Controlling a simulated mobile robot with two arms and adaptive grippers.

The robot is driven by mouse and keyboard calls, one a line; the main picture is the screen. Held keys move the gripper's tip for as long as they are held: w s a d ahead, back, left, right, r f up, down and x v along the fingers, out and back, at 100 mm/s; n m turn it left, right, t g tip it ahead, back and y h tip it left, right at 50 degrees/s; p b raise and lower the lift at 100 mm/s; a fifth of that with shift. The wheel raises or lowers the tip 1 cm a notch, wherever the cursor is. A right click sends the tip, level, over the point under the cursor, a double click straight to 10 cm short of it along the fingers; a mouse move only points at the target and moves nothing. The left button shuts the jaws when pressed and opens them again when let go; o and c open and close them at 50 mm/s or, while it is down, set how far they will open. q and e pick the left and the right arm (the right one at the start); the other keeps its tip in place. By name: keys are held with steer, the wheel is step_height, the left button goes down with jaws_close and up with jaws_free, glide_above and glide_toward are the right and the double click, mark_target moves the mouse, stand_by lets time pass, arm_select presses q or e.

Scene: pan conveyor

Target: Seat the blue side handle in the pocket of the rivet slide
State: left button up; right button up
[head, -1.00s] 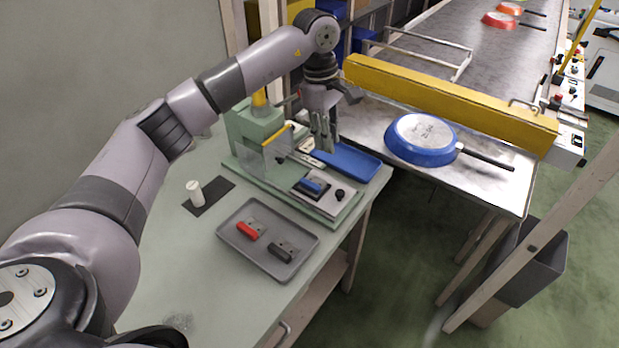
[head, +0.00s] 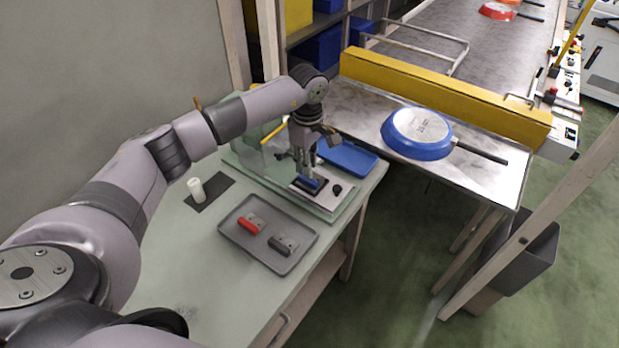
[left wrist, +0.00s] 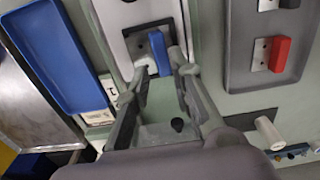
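The blue side handle (head: 312,183) lies at the dark pocket of the rivet slide (head: 327,199), the light plate on the green press base. I cannot tell if it sits fully down. In the left wrist view the blue handle (left wrist: 158,53) shows beside a small metal tab, with the dark pocket edge around it. My left gripper (head: 307,166) points down just over the handle. In the left wrist view its two fingers (left wrist: 159,70) are apart, one on each side of the handle's near end; contact is not clear. My right gripper is not in view.
A grey tray (head: 236,238) holds a red handle (head: 248,225) and a black handle (head: 282,245). A blue tray (head: 352,160) lies behind the slide. A blue pan (head: 420,135) rests upside down on the metal table. A white cylinder (head: 196,190) stands on a dark mat.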

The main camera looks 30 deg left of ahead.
arm_select(q)
step_height(320, 180, down, 4)
steer(key=shift+s+r+p, duration=0.1)
steer(key=shift+p, duration=0.75)
steer(key=shift+f, duration=0.55)
steer(key=shift+c, duration=0.5)
jaws_close()
